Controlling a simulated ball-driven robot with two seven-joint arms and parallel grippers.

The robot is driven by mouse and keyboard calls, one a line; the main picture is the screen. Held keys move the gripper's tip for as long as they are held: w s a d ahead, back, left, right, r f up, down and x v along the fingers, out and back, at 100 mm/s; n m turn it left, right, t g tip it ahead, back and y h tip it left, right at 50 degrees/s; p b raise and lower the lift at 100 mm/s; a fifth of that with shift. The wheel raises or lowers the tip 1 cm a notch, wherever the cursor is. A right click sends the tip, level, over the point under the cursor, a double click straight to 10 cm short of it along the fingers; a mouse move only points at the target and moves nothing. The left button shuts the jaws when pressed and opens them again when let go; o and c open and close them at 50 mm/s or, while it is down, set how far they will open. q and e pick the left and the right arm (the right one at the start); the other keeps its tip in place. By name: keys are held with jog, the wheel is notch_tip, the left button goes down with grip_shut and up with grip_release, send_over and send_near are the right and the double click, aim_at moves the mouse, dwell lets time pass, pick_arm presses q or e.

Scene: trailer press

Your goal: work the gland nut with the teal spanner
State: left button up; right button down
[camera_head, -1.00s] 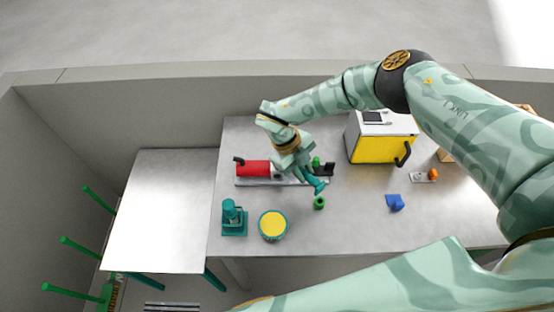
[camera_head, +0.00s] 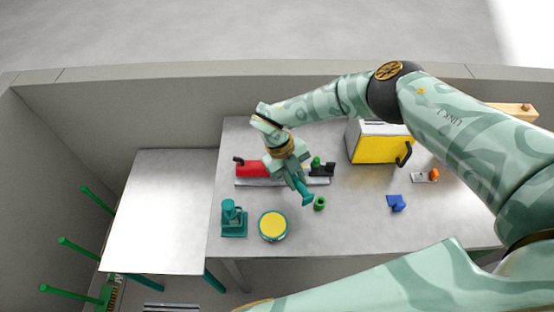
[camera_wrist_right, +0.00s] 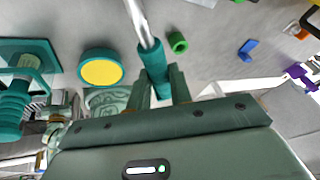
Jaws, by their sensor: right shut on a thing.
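My right gripper (camera_head: 297,180) is shut on the teal spanner (camera_head: 305,195) and holds it above the table, in front of the red cylinder's assembly. In the right wrist view the spanner's teal handle (camera_wrist_right: 155,68) sits between the two fingers (camera_wrist_right: 160,88), and its bare metal shaft (camera_wrist_right: 137,20) runs up out of the picture. The spanner's working end is not in view there. The red cylinder (camera_head: 250,168) lies on a metal base plate, partly behind my gripper. I cannot make out the gland nut for certain. My left gripper is not in view.
A green ring (camera_head: 319,203) stands close right of the spanner. A yellow-topped tin (camera_head: 272,225) and a teal device (camera_head: 233,219) stand at the front left. A blue piece (camera_head: 396,203), an orange-knobbed plate (camera_head: 425,176) and a yellow-fronted box (camera_head: 378,149) are right.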

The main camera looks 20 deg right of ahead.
jog(key=shift+a+m+g+y, duration=0.4)
jog(key=shift+a+m+y, duration=0.2)
jog(key=shift+a+m, duration=0.8)
jog(key=shift+w+a+m+y+b, duration=0.15)
jog(key=shift+a+m+y+b, duration=0.4)
jog(key=shift+a+m, duration=0.85)
jog(key=shift+d, duration=0.2)
jog(key=shift+w+a+m+y, duration=0.35)
jog(key=shift+a+m, duration=0.25)
jog(key=shift+m, duration=0.25)
jog(key=shift+w+a+m+y, duration=0.2)
jog(key=shift+a+m+y, duration=0.2)
jog(key=shift+a+m, duration=0.35)
